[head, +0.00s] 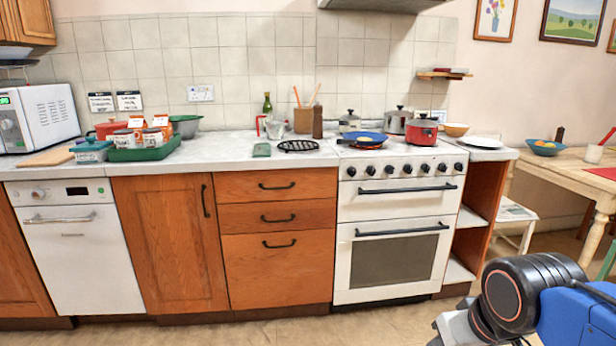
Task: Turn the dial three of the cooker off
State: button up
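The white cooker (397,205) stands right of centre in the head view. A row of several black dials runs along its front panel, above the upper oven handle. Counted from the left, the third dial (389,170) is below the blue pan on the hob. The dials' pointer marks are too small to read. My arm shows at the lower right, in front of the cooker and well apart from it.
A blue pan (366,137), a red pot (421,131) and steel pots stand on the hob. Black oven handles (402,229) stick out below the dials. A wooden table (570,165) and a white stool (515,215) stand at right. The floor before the cooker is clear.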

aim_at(390, 169)
jog(key=i+l, duration=0.15)
jog(key=l, duration=0.2)
jog(key=i+l, duration=0.1)
jog(key=l, duration=0.2)
jog(key=i+l, duration=0.15)
jog(key=l, duration=0.2)
jog(key=i+l+u, duration=0.1)
jog(key=l, duration=0.25)
